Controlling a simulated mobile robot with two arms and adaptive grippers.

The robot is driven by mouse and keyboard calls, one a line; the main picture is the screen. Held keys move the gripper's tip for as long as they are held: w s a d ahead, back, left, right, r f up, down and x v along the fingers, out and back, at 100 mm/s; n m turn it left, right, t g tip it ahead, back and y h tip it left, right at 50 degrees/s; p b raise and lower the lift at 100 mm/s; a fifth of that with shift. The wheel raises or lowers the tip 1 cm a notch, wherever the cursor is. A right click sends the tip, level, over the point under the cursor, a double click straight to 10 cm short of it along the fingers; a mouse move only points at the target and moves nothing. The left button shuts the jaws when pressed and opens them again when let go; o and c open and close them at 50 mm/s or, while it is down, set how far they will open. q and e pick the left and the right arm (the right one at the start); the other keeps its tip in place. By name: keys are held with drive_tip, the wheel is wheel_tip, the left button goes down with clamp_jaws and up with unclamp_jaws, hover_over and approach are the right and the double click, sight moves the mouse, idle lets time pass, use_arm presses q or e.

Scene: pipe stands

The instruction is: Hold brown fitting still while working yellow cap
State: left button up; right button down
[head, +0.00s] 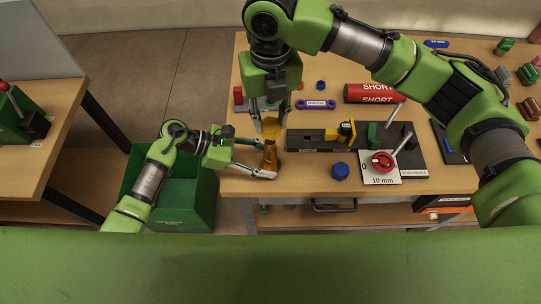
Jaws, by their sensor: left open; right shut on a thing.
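The brown fitting (270,157) stands upright near the front left edge of the wooden table. The yellow cap (271,127) is right above it; I cannot tell whether the two touch. My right gripper (270,116) comes down from above and is shut on the yellow cap. My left gripper (272,161) reaches in from the left, low over the table edge. It is open, with its fingers spread at the brown fitting; contact cannot be made out.
A dark board (308,138) with yellow, green and black blocks lies to the right. A blue hexagonal piece (340,171) and a red handwheel (382,161) on a white "10 mm" plate are near the front. A green bin (178,207) stands below left.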

use_arm(q)
drive_tip(key=v, duration=1.2)
